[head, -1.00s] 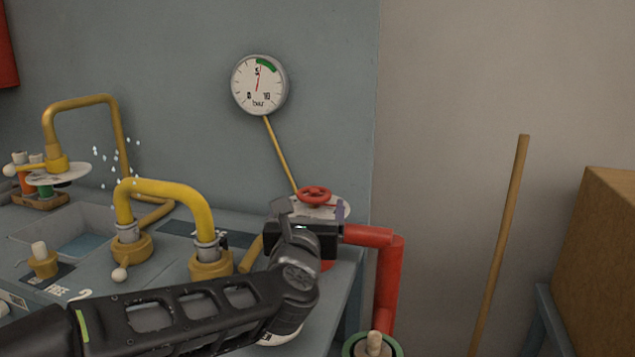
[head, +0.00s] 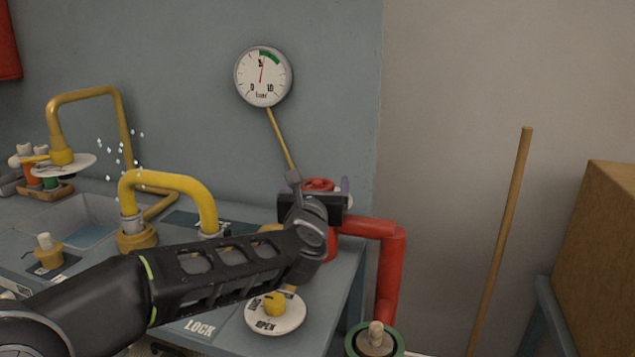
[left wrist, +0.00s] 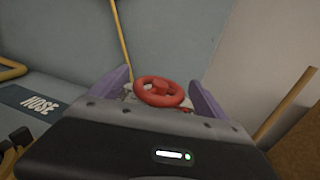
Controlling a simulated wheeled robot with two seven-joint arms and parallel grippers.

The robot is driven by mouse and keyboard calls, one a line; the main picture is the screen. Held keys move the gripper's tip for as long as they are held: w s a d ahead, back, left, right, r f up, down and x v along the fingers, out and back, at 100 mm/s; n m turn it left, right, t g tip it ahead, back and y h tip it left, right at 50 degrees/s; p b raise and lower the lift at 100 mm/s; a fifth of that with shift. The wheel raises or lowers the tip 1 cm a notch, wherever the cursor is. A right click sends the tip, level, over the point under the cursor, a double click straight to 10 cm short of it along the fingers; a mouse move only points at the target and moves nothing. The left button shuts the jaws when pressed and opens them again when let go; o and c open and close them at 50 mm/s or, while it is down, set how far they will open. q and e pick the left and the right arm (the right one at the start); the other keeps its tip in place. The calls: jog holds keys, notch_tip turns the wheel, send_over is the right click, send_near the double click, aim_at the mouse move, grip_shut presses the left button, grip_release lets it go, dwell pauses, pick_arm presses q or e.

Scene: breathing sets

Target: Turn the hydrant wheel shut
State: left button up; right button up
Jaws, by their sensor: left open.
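The red hydrant wheel (head: 318,184) shows in the head view behind my left gripper, which hides part of it. In the left wrist view the wheel (left wrist: 160,91) lies between the two purple fingers, with a pale plate partly visible beneath it. My left gripper (left wrist: 160,86) is open around the wheel's sides, and I cannot tell whether the fingers touch it. In the head view the gripper (head: 330,186) is mostly hidden by its own wrist. A red pipe (head: 375,228) runs from the hydrant to the right and down. My right gripper is not in view.
A round gauge (head: 263,77) hangs on the wall above. Yellow pipes (head: 170,183) and a basin (head: 85,235) are at left. A yellow knob on a white OPEN dial (head: 265,323) sits in front. A wooden pole (head: 502,240) leans at right beside a brown box (head: 600,245).

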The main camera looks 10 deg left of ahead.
pick_arm(q)
jog(key=shift+w, duration=0.2)
jog(key=shift+c, duration=0.3)
jog(key=c, duration=1.3)
